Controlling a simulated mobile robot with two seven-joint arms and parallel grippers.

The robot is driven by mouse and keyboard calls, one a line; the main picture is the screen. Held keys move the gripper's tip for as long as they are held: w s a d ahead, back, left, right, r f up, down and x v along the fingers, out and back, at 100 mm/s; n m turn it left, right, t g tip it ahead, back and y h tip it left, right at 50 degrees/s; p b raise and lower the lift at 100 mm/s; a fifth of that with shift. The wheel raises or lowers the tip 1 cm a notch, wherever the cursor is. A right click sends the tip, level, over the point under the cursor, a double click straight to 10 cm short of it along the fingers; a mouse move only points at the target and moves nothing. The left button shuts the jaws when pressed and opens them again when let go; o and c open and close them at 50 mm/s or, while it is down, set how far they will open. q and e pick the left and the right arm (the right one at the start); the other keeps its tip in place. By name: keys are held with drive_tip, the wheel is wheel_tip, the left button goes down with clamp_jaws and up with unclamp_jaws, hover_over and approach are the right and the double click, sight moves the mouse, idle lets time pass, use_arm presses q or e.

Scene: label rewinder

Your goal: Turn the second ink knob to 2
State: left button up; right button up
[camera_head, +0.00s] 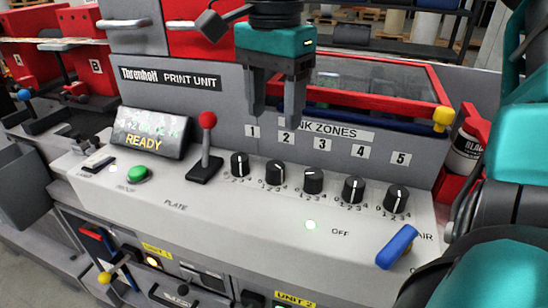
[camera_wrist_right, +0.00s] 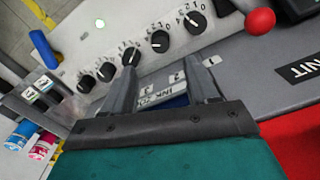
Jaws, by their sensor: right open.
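The second ink knob (camera_head: 275,172) is a black round knob with a white mark, second from the left in the row under the ink zone numbers. I cannot read its setting for sure. It also shows in the right wrist view (camera_wrist_right: 160,41), beyond the fingertips. My right gripper (camera_head: 275,112) is open and empty, pointing down in front of the number plates, above and apart from the second knob. In the right wrist view its two fingers (camera_wrist_right: 168,66) are spread, with nothing between them. My left gripper is not in view.
The first knob (camera_head: 240,164) and third knob (camera_head: 313,181) flank the second closely. A red-tipped plate lever (camera_head: 206,140) rises to the left. A blue handle (camera_head: 397,246) is at the right. A red-framed cover (camera_head: 440,85) stands behind the panel.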

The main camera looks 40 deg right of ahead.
sight(275, 165)
wheel_tip(275, 165, down, 10)
drive_tip(key=shift+f, duration=0.15)
idle(0.3)
